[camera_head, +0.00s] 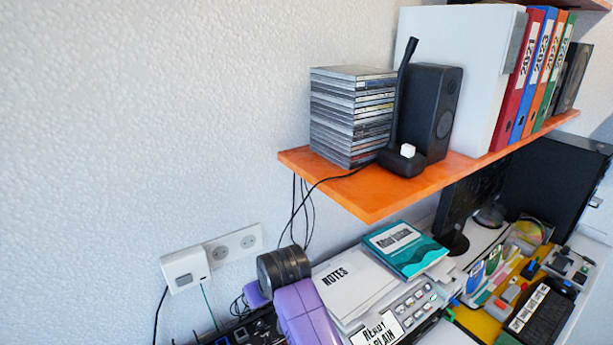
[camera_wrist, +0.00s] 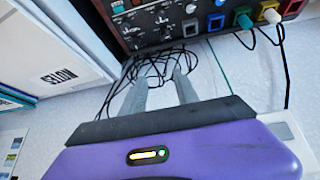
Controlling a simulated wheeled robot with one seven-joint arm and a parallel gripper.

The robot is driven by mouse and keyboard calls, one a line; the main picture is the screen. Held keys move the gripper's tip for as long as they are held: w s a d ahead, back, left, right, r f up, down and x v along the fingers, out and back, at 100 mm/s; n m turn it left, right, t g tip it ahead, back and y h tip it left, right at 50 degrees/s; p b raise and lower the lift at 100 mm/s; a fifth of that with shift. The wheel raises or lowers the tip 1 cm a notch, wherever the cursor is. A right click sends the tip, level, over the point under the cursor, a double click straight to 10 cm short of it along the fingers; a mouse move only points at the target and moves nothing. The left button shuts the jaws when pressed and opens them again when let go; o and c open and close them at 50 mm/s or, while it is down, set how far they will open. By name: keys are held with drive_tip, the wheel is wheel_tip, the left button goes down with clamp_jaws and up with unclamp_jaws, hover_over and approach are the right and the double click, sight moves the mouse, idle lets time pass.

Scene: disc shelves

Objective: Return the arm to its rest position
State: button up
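My gripper (camera_wrist: 158,82) shows in the wrist view with its two grey fingers apart and nothing between them. Loose black cables lie behind the fingertips, and I cannot tell how close they are. In the head view my purple arm (camera_head: 305,315) and its dark ribbed joint (camera_head: 283,266) rise from the bottom edge, left of the white NOTES folder (camera_head: 345,285). The fingers are hidden in that view.
An orange shelf (camera_head: 372,195) holds a disc stack (camera_head: 350,115), a black speaker (camera_head: 432,110) and binders. A wall socket (camera_head: 232,247) is left of my arm. A black panel (camera_wrist: 160,22) with coloured plugs is beyond the fingers. The cluttered desk lies right; open wall is left.

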drive_tip(key=s+d+m+t+y, duration=0.1)
drive_tip(key=s+d+m+t, duration=0.3)
drive_tip(key=s+d+t, duration=0.95)
drive_tip(key=s+d+r+g+h, duration=0.1)
drive_tip(key=s+d, duration=0.4)
drive_tip(key=s, duration=0.7)
drive_tip(key=s+d+r+m+g+h, duration=0.1)
drive_tip(key=s+d, duration=0.4)
drive_tip(key=s, duration=0.7)
drive_tip(key=s+d+r+m+g+h, duration=0.1)
drive_tip(key=s+d, duration=0.5)
drive_tip(key=s, duration=0.6)
wheel_tip(320, 180, up, 3)
drive_tip(key=shift+f+g+h, duration=0.1)
drive_tip(key=shift+g+h, duration=0.3)
drive_tip(key=shift+g, duration=0.35)
